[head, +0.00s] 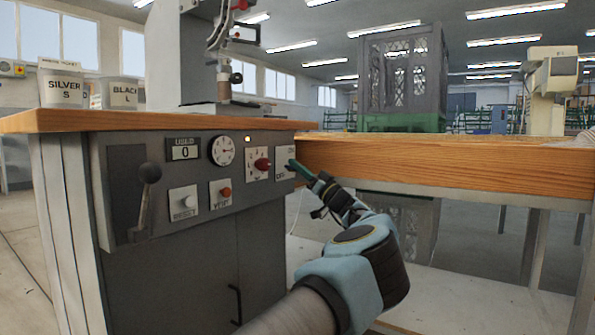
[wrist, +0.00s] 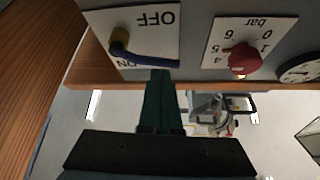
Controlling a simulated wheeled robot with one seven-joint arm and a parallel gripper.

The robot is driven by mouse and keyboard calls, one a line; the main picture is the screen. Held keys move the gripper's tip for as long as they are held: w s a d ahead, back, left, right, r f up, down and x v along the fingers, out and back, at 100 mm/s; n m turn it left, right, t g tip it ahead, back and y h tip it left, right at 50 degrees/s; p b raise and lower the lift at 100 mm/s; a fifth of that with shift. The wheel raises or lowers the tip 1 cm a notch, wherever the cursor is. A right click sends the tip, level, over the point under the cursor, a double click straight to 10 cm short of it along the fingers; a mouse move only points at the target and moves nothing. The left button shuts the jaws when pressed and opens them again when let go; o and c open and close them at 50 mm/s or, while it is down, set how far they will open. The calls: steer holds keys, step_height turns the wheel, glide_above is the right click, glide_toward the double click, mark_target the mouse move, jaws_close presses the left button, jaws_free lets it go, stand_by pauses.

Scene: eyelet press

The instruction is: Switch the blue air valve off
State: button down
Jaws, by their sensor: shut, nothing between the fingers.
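The blue air valve is a blue lever (wrist: 145,57) on a white plate (wrist: 165,22) marked OFF and ON. In the wrist view the plate is upside down, with OFF at the top and ON at lower left. The lever runs from its pivot at left toward the right, on the ON side of the plate. In the head view the plate (head: 284,177) is at the panel's right end, and my gripper hides much of it. My gripper (head: 294,164) is shut and empty. Its tips in the wrist view (wrist: 160,74) are right at the lever's free end; contact is unclear.
A red pressure knob (wrist: 243,59) is beside the valve plate, then a dial gauge (head: 222,150). The panel also has a RESET button (head: 184,202), a VENT button (head: 225,192) and a black-knobbed lever (head: 149,173). The wooden bench top (head: 450,167) juts out at right.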

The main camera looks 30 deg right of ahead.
step_height(320, 180, up, 4)
steer(key=p+v, duration=0.2)
steer(key=v, duration=0.8)
steer(key=shift+s+d+f+p, duration=0.2)
steer(key=shift+d+p, duration=0.1)
steer(key=shift+d, duration=0.1)
